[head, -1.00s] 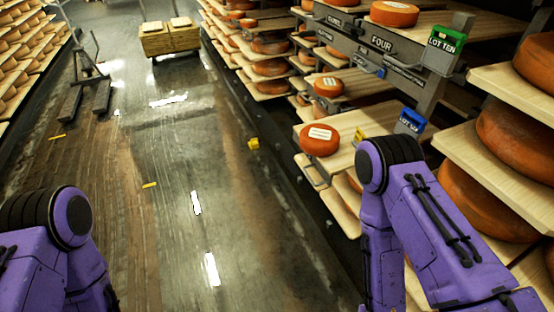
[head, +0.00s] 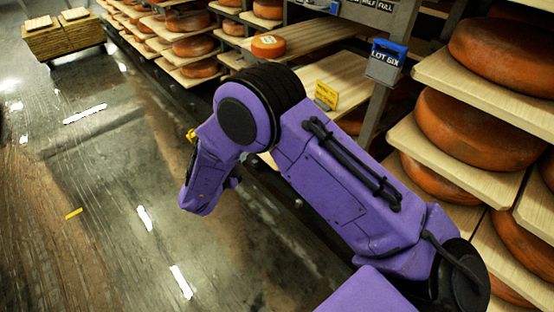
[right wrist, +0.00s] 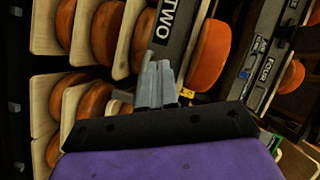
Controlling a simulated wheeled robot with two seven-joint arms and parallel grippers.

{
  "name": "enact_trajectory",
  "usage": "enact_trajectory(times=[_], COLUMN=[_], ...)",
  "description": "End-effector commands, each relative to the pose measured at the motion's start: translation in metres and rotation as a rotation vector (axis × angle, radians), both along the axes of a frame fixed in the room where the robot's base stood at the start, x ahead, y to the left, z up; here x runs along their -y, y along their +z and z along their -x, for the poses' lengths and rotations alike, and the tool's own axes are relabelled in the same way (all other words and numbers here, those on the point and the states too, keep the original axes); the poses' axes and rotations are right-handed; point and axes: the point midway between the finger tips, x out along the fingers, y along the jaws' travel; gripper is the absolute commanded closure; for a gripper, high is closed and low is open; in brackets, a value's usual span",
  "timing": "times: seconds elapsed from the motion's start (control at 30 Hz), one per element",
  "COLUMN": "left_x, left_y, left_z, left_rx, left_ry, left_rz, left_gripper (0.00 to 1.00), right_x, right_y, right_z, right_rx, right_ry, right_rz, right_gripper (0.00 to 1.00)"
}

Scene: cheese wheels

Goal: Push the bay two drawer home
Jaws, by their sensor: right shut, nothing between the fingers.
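A dark sign reading TWO (right wrist: 178,22) shows in the right wrist view, with cheese-laden wooden boards to its left and an orange cheese (right wrist: 208,55) to its right. I cannot tell which board is the bay two drawer. My right gripper (right wrist: 158,78) is shut and empty, and appears in front of the TWO sign; its distance from it is unclear. In the head view my right arm crosses the aisle side of the rack and hides part of the boards; its fingers are not visible there. My left gripper is not in view.
A wooden board (head: 345,78) with a yellow card (head: 327,95) lies behind my arm. A blue LOT SIX box (head: 386,62) hangs on a post. Large cheeses (head: 475,130) fill the right shelves. A wooden stack (head: 62,38) stands far left. The aisle floor (head: 90,165) is mostly clear.

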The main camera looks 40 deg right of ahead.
Motion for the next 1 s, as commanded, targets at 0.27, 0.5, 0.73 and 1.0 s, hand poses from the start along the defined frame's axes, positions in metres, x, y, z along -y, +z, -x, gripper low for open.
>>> enact_trajectory(times=[0.27,0.5,0.73,1.0], left_x=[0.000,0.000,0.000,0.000], left_y=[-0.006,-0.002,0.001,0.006], left_z=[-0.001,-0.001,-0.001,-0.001], left_rx=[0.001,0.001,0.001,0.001], left_ry=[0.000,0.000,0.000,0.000], left_rz=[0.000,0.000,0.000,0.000], left_gripper=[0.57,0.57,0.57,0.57], right_x=[-0.015,0.028,0.076,0.113], right_y=[0.023,0.011,-0.005,-0.006], right_z=[0.030,0.028,0.025,0.021], right_rx=[0.345,0.343,0.341,0.341], right_ry=[-0.525,-0.530,-0.528,-0.525], right_rz=[-0.209,-0.206,-0.206,-0.206], right_gripper=[1.00,1.00,1.00,1.00])
